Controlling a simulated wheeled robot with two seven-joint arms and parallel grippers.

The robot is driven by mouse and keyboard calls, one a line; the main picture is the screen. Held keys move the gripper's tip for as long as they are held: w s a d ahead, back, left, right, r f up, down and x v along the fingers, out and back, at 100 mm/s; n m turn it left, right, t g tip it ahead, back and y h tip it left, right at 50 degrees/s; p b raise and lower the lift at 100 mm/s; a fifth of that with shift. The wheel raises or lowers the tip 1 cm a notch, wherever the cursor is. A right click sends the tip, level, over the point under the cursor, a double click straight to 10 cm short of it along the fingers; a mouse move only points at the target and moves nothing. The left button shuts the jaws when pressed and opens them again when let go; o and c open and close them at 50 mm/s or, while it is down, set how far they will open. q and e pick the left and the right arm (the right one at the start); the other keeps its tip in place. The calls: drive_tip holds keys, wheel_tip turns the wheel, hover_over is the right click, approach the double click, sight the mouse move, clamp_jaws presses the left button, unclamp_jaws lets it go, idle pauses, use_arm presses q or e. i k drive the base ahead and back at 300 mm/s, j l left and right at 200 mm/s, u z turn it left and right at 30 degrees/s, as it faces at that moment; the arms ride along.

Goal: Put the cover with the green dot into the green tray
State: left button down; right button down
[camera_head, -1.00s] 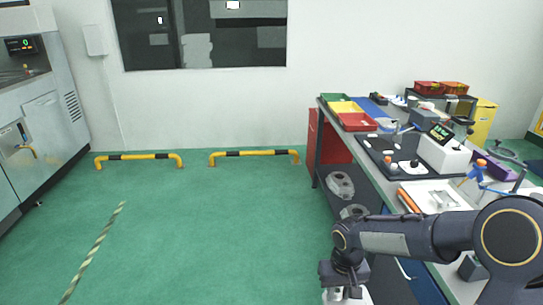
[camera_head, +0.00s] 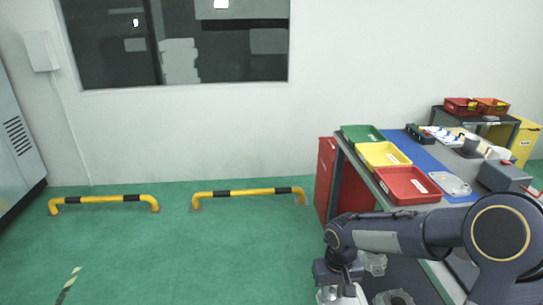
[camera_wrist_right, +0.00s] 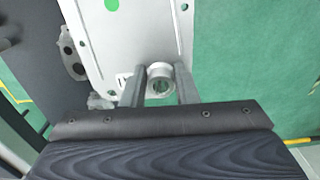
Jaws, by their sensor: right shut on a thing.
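In the right wrist view my right gripper (camera_wrist_right: 160,84) is shut on the round boss of a pale grey metal cover (camera_wrist_right: 135,38). A green dot (camera_wrist_right: 112,4) shows on the cover near the top edge of that view; the cover runs out of the frame there. In the head view my right gripper (camera_head: 341,290) is low at the bottom edge, left of the bench, with only a little of the cover in sight. The green tray (camera_head: 363,133) stands at the bench's far left end, looks empty, and is well above and beyond the gripper. My left gripper is out of view.
A yellow tray (camera_head: 384,154) and a red tray (camera_head: 408,184) line up nearer than the green one. A silvery part (camera_head: 450,184) lies right of the red tray. Grey castings (camera_head: 373,263) sit on the lower shelf beside my arm. Open floor lies left.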

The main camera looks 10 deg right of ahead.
sight(362, 139)
drive_tip(key=i+z, duration=0.1)
drive_tip(key=i, duration=1)
drive_tip(key=i+z, duration=0.1)
drive_tip(key=i, duration=1)
